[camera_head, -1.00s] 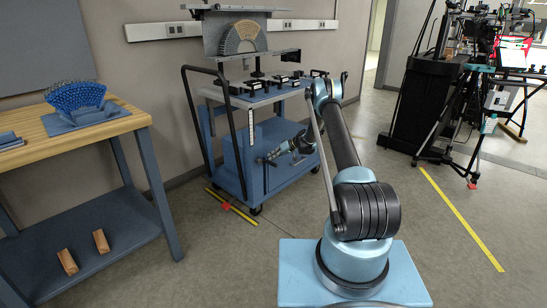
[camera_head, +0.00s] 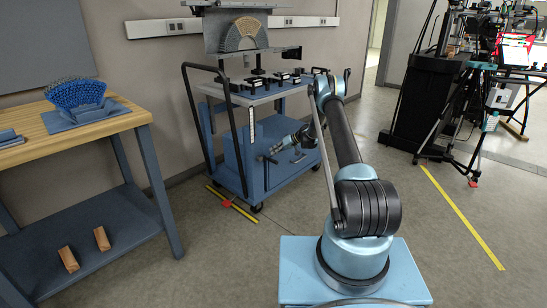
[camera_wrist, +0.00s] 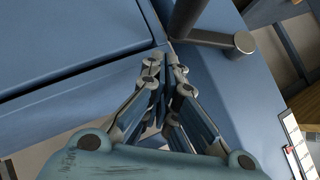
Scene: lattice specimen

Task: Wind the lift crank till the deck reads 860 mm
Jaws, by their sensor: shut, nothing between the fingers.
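The lift cart (camera_head: 228,160) is blue, with a grey top deck (camera_head: 262,93) that carries black fixtures. A pale height strip (camera_head: 251,124) stands on its side; its reading is too small to make out. The dark crank (camera_head: 267,160) is on the cart's right side. In the wrist view a dark crank arm with a round end (camera_wrist: 243,42) lies just beyond and right of my fingertips. My gripper (camera_wrist: 168,56) is shut and empty, close to the blue cart body. In the head view my gripper (camera_head: 280,147) is small, beside the crank; contact cannot be told.
A wooden-topped bench (camera_head: 110,124) with a blue bead-like fan model (camera_head: 76,93) stands at left. A stepped grey fan specimen (camera_head: 246,34) is above the deck. Tripods and equipment (camera_head: 470,110) stand at right. Open floor (camera_head: 440,260) lies front right.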

